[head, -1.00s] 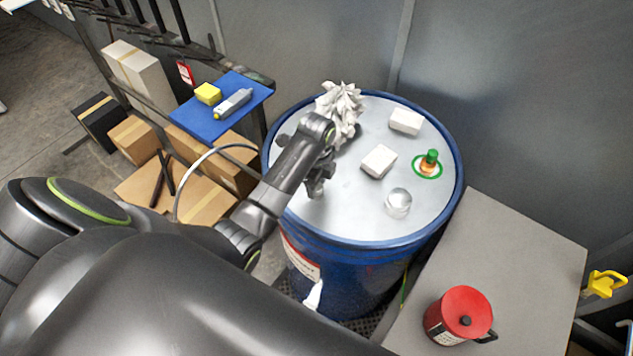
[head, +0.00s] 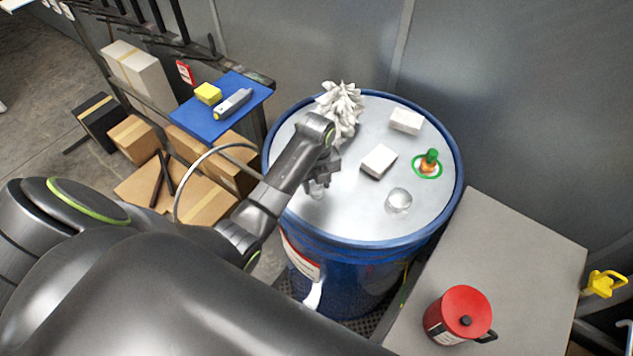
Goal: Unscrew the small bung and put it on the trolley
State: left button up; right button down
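A blue drum (head: 350,228) with a pale metal lid stands in the middle. My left gripper (head: 318,188) points down over the left part of the lid. A small silvery round piece shows at its fingertips, perhaps the small bung; the fingers are too small and covered to tell whether they grip it. A clear or silvery round cap (head: 398,201) sits on the lid to the right. A grey flat-topped surface (head: 515,250), perhaps the trolley, stands right of the drum. My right gripper is not in view.
On the lid are a crumpled white rag (head: 341,108), two white blocks (head: 379,161) (head: 406,120) and an orange-and-green fitting (head: 429,162) in a green ring. A red can (head: 462,313) stands on the grey surface, whose far part is clear. A blue shelf (head: 205,122) and cartons are at left.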

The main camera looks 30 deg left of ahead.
pick_arm(q)
jog(key=m, duration=0.7)
dwell(0.3)
jog(key=c, duration=0.6)
jog(key=shift+n, duration=2.3)
jog(key=shift+c, duration=0.2)
jog(key=shift+n, duration=0.5)
jog(key=n, duration=0.3)
jog(key=shift+n, duration=0.3)
